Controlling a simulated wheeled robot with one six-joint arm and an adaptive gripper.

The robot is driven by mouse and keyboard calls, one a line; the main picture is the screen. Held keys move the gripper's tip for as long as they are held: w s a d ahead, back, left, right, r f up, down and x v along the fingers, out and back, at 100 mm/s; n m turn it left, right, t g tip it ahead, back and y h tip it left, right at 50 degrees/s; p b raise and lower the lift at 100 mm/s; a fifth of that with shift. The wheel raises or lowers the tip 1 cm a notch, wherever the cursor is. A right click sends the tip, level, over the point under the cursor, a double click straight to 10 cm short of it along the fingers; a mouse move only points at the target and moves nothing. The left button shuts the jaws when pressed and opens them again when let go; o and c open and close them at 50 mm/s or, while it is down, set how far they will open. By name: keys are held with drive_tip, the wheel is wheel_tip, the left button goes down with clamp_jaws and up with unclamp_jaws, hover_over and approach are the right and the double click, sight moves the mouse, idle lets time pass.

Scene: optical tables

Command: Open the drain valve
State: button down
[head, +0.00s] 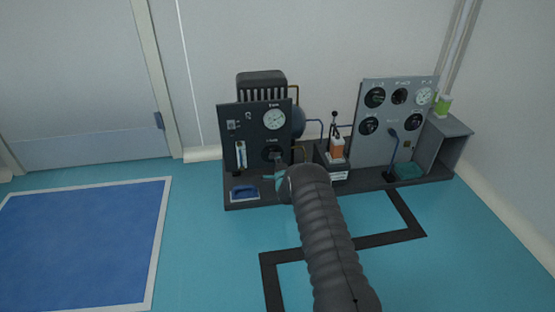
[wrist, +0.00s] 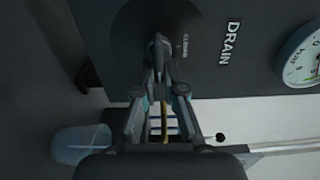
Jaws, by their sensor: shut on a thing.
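The drain valve (head: 271,153) is a dark round plate with a small handle, low on the dark panel (head: 257,113) at the centre-left in the head view. In the wrist view, the panel appears turned sideways with the word DRAIN beside the round plate. The dark valve handle (wrist: 157,46) stands out from the plate. My gripper (wrist: 159,82) is at the handle, with its fingers shut on it. In the head view, my gripper (head: 280,170) is in front of the panel. My wrist partly hides it, and the fingertip contact is small and dark.
A round gauge (head: 274,119) is above the valve. A blue tray (head: 244,193) lies below the panel at left. An orange-bodied item (head: 337,147) and a grey gauge panel (head: 392,105) stand to the right. The floor at left has a blue mat (head: 80,245).

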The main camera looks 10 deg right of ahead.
drive_tip(key=shift+r, duration=0.1)
drive_tip(key=c, duration=1.3)
unclamp_jaws()
drive_tip(key=shift+o, duration=0.2)
drive_tip(key=s, duration=1.2)
